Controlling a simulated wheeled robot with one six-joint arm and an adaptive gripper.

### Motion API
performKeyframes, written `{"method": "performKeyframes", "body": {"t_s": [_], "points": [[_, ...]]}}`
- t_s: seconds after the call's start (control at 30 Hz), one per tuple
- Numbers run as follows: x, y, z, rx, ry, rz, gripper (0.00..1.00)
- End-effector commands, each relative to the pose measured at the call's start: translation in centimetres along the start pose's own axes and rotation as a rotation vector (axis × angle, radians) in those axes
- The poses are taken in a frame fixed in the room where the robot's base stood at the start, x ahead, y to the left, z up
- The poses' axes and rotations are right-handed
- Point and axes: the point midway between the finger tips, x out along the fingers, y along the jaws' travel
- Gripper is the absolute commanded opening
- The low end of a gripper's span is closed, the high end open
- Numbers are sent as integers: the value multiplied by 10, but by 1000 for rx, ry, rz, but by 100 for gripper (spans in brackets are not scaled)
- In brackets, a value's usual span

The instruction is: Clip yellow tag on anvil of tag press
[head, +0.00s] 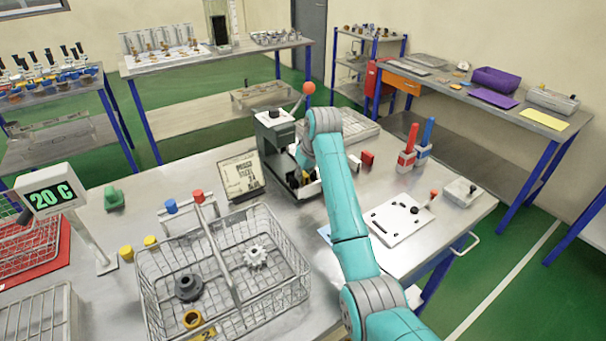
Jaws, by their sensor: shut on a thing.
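The tag press (273,133) is a grey-green machine with a white top and a lever ending in an orange ball (309,87). It stands at the back of the middle table. My teal arm reaches to its front, and my gripper (303,178) is low at the press opening, largely hidden by the wrist. It is shut on a small piece, of which only a yellowish bit shows; I take this for the yellow tag. The anvil is hidden behind my arm, so I cannot tell whether the piece touches it.
A wire basket (150,290) with a gear, a dark flanged part and yellow parts stands in front. A sign (241,176) is close left of the press. A white plate (396,218) and red and blue-handled tools (408,150) stand right of my arm.

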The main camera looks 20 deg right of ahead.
Motion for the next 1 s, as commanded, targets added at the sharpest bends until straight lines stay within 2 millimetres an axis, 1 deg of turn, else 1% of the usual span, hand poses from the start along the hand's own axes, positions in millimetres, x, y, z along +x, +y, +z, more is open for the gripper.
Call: {"method": "performKeyframes", "body": {"t_s": [1.0], "points": [[5, 0, 2, 0, 0, 0, 0]]}}
